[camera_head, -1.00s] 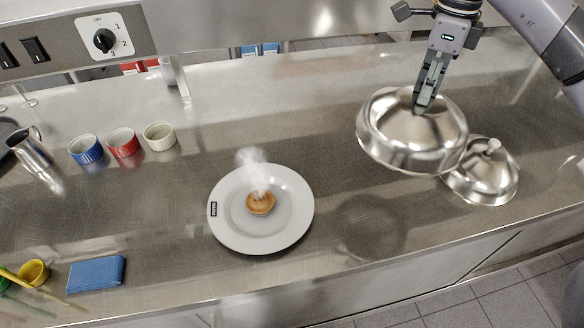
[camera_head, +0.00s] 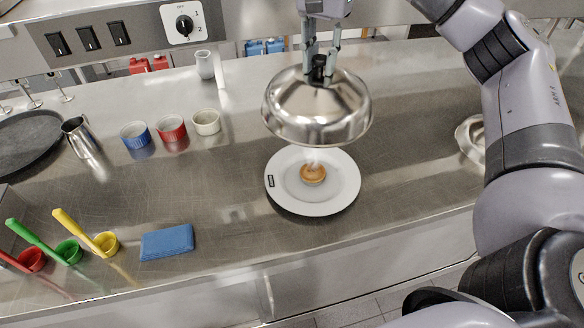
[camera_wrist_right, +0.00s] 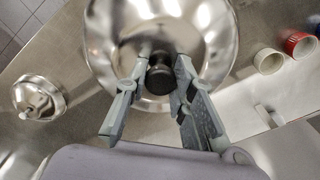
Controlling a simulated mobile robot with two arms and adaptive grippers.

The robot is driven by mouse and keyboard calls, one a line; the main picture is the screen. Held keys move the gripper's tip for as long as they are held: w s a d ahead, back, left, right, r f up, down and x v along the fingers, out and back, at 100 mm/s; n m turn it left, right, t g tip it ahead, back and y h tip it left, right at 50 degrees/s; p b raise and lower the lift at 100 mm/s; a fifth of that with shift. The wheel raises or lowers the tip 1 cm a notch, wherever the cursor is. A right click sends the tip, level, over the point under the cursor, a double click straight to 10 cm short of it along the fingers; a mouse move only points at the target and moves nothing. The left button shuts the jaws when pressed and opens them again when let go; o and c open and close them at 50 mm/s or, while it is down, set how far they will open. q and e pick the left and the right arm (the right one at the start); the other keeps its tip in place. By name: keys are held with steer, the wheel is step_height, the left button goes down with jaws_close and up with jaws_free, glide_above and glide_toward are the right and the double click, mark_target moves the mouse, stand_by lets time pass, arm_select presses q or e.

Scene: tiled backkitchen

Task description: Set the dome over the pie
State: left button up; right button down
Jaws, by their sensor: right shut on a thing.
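The pie (camera_head: 312,174) is small and golden brown, with faint steam above it. It sits in the middle of a white plate (camera_head: 342,196) on the steel counter. My right gripper (camera_head: 319,72) is shut on the dark knob of a shiny steel dome (camera_head: 318,112). The dome hangs upright in the air above the far part of the plate, apart from the pie. The right wrist view shows the dome (camera_wrist_right: 160,25) with its knob between my fingers (camera_wrist_right: 160,80). My left gripper is not in view.
A second, smaller dome (camera_head: 470,138) stands on the counter to the right, partly behind my right arm; it also shows in the right wrist view (camera_wrist_right: 38,97). Ramekins (camera_head: 171,129), a blue sponge (camera_head: 167,242) and coloured scoops (camera_head: 104,243) lie left. Counter right of the plate is clear.

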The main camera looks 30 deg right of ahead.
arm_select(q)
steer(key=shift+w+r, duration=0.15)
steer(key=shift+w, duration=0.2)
arm_select(e)
step_height(320, 180, down, 20)
steer(key=shift+d+r, duration=0.2)
steer(key=shift+r, duration=0.05)
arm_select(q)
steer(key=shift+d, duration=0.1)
arm_select(e)
steer(key=shift+f+b, duration=0.4)
steer(key=shift+f, duration=0.25)
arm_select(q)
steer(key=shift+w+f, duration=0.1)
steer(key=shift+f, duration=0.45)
arm_select(e)
steer(key=c, duration=1.4)
jaws_free()
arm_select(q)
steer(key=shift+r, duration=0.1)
arm_select(e)
steer(key=shift+o, duration=0.2)
steer(key=shift+r, duration=0.15)
